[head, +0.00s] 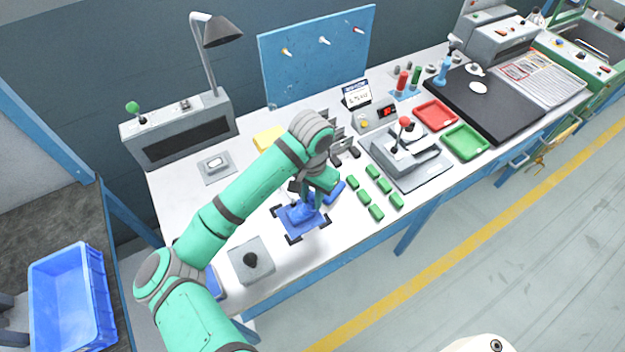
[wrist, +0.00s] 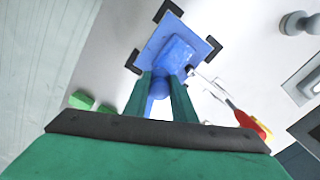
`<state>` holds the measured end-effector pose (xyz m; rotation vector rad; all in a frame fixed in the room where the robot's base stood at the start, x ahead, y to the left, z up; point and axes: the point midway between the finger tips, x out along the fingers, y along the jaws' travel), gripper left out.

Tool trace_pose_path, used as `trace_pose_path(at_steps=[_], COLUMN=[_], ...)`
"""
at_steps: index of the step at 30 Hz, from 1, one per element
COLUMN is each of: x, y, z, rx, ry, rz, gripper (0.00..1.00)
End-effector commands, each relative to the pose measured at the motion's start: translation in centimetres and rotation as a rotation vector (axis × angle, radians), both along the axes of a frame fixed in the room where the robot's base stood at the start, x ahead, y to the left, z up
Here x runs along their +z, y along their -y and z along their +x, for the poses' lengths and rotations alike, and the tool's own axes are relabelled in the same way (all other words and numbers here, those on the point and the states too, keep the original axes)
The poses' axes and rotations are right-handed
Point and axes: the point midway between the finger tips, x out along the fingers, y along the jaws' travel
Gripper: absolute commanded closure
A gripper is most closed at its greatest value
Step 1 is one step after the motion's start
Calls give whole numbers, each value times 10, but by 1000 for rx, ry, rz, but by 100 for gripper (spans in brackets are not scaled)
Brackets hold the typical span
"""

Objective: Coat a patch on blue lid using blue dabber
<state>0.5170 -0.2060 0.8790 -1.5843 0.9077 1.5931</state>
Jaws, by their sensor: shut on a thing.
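The blue lid (head: 318,222) lies flat on the white bench between black corner brackets. It also shows in the wrist view (wrist: 203,47). My gripper (wrist: 161,92) is shut on the blue dabber (wrist: 177,53), its two green fingers on either side of the handle. In the head view the dabber (head: 301,213) stands below my gripper (head: 312,196), with its block-shaped head over the lid. The head appears at or very near the lid's surface; I cannot tell whether it touches. It hides part of the lid, and no distinct coated patch is visible.
Several green blocks (head: 376,212) lie just right of the lid. A blue piece (head: 335,191) lies close behind it. A grey press-like fixture (head: 408,155) stands farther right. Bare bench lies left of the lid.

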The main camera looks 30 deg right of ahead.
Motion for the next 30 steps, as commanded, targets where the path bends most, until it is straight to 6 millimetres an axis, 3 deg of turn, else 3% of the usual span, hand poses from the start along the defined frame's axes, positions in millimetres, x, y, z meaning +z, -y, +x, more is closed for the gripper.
trace_pose_path(at_steps=[3, 21, 30], x=[21, 73, 79], y=[0, 0, 1], z=[1, 0, -1], rx=[0, -4, -4], ry=[3, 4, 1], rz=[-2, 0, 0], gripper=[94, 94, 94])
